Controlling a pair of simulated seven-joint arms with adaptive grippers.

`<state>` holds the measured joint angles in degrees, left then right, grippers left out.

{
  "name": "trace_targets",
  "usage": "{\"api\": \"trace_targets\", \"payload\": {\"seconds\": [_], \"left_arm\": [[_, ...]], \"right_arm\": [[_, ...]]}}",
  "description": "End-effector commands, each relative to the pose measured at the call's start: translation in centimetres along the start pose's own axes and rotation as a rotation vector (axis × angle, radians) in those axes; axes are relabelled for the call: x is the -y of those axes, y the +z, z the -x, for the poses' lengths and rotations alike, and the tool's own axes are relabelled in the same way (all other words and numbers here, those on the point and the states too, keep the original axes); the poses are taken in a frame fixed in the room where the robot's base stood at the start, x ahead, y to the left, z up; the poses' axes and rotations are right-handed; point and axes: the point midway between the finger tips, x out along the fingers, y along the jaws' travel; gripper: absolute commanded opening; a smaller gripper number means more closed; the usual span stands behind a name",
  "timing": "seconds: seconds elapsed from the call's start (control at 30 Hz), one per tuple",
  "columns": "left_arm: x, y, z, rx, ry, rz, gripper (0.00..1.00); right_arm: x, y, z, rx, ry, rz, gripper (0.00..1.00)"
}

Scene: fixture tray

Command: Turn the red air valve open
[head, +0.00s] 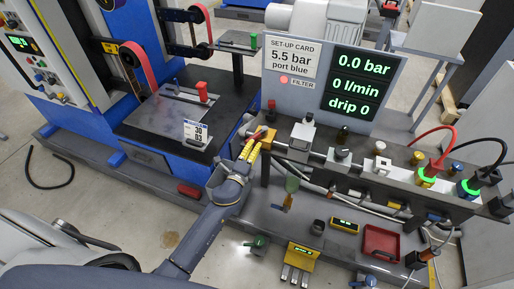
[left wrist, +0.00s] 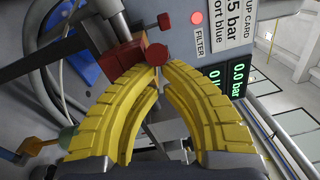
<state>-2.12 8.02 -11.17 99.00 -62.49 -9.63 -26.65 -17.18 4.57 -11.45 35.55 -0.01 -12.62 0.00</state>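The red air valve shows in the left wrist view as a red block with a round red knob (left wrist: 157,54), on a grey pipe just beyond my fingertips. In the head view the valve is small and partly hidden by my fingers. My left gripper (head: 258,141) reaches the left end of the pipe rail. Its two yellow fingers (left wrist: 160,72) bow inward and their tips come nearly together right at the knob. The knob's face is uncovered, and I see no clear grip on it. Whether the tips touch it I cannot tell. My right gripper is in neither view.
The display panel (head: 351,82) behind the rail reads 0.0 bar, 0 l/min and drip 0. The set-up card (head: 290,57) says 5.5 bar, port blue. Red and black hoses rise from green-lit ports at right. A red tray (head: 381,243) and several small parts lie on the lower shelf.

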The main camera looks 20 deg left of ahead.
Motion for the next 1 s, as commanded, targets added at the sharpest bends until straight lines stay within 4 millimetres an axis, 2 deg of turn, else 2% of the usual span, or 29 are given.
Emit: {"api": "trace_targets", "payload": {"seconds": [0.4, 1.0], "left_arm": [[-0.3, 1.6, -0.3, 0.0, 0.0, -0.001, 0.0], [-0.4, 1.9, -0.4, 0.0, 0.0, -0.001, 0.0]], "right_arm": [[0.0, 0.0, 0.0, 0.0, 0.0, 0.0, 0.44], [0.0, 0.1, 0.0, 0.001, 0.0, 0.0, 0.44]]}}
